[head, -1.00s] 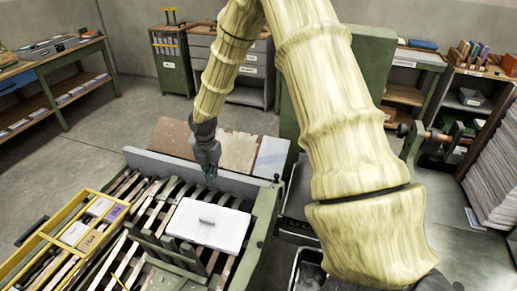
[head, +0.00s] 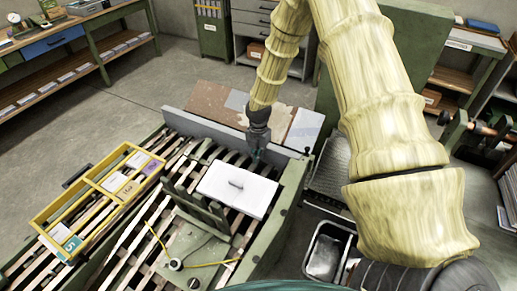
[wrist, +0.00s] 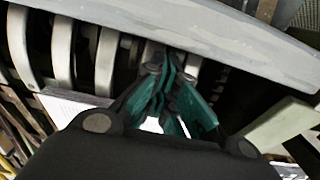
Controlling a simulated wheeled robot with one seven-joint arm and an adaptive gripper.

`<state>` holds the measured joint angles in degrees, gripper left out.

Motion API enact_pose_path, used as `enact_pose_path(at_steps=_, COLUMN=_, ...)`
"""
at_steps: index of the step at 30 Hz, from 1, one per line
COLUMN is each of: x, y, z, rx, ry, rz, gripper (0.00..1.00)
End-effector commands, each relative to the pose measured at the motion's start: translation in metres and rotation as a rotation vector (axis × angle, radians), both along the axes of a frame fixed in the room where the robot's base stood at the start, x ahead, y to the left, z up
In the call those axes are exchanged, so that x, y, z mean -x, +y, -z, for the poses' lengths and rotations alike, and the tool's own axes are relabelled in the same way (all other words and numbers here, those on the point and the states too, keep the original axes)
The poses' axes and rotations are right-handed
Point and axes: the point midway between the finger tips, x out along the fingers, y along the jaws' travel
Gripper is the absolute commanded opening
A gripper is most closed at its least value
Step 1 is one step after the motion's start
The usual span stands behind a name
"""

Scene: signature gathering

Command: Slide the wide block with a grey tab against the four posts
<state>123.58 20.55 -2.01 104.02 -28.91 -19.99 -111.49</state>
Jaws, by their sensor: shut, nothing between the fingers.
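The wide white block (head: 250,197) lies flat on the slatted bed, with a small grey tab (head: 236,184) standing on its top. The green posts (head: 190,203) stand upright in a row at the block's near left side. I cannot tell whether block and posts touch. My gripper (head: 257,157) is shut and empty, pointing down at the block's far edge, on the side away from the posts. In the wrist view, my closed teal fingers (wrist: 165,85) are over the slats, and part of the white block (wrist: 75,107) shows behind them, mostly hidden by the gripper.
A grey rail (head: 215,128) runs along the bed's far side, close to my gripper. A yellow tray (head: 100,197) with papers lies on the left slats. A knob with a yellow rod (head: 176,264) sits in front of the posts. A bin (head: 328,252) stands right.

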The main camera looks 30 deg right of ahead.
Motion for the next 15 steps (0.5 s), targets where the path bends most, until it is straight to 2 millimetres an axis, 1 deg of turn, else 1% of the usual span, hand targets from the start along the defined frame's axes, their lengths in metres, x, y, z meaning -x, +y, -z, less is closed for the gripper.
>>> enact_pose_path(at_steps=3, x=0.001, y=0.0, z=0.013, rx=0.0, ry=0.001, rz=0.0, gripper=0.0)
enact_pose_path(at_steps=4, x=0.001, y=0.001, z=0.015, rx=0.0, ry=0.001, rz=-0.001, gripper=0.0)
enact_pose_path(at_steps=5, x=0.004, y=0.006, z=0.011, rx=0.0, ry=0.001, rz=-0.002, gripper=0.0)
enact_pose_path(at_steps=9, x=0.013, y=0.021, z=0.012, rx=0.0, ry=0.002, rz=-0.001, gripper=0.0)
enact_pose_path(at_steps=15, x=0.02, y=0.032, z=0.014, rx=0.0, ry=0.001, rz=0.0, gripper=0.0)
